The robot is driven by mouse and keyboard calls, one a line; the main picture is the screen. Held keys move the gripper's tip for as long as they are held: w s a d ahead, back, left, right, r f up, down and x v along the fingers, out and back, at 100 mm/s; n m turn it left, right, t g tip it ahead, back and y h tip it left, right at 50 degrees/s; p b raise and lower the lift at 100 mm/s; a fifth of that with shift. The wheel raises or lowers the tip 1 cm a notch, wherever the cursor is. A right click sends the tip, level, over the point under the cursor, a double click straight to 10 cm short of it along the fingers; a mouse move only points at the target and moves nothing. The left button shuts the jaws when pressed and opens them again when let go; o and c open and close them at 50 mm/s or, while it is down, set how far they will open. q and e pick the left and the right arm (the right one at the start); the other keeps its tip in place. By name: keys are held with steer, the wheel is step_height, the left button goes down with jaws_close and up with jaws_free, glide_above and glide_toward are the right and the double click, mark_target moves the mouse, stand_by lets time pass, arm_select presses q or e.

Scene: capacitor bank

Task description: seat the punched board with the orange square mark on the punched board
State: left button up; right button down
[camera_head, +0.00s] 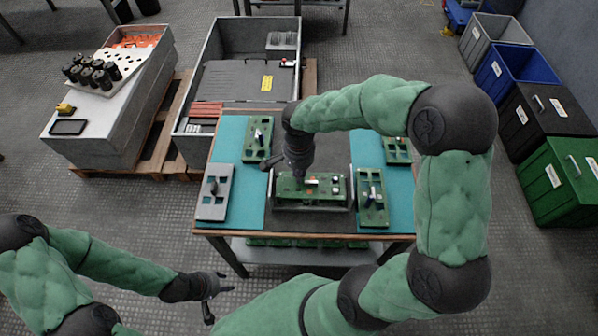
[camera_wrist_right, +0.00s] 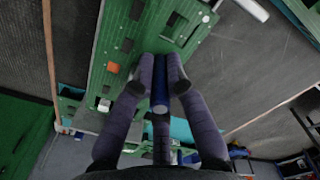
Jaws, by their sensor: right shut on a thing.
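The green punched board with the orange square mark (camera_wrist_right: 113,67) fills the middle of the right wrist view. It has several dark cut-outs and small white parts. In the head view a green board (camera_head: 325,193) lies at the middle of the table, between two upright side plates. My right gripper (camera_head: 298,177) is over its left half. In the wrist view my right gripper (camera_wrist_right: 160,88) is shut on a blue post (camera_wrist_right: 160,97) that appears to be the board's handle. Whatever lies beneath the board is hidden. My left gripper (camera_head: 212,298) is empty, its fingers apart, in front of the table.
Other green punched boards lie at the back left (camera_head: 249,153), right (camera_head: 372,214) and back right (camera_head: 397,158). A grey punched plate (camera_head: 222,210) lies at left. A large grey bin (camera_head: 190,110) stands behind the table; coloured bins (camera_head: 548,165) line the right wall.

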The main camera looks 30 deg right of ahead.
stand_by(0.4)
steer(key=c, duration=1.2)
jaws_free()
step_height(320, 180, up, 12)
steer(key=shift+f, duration=0.1)
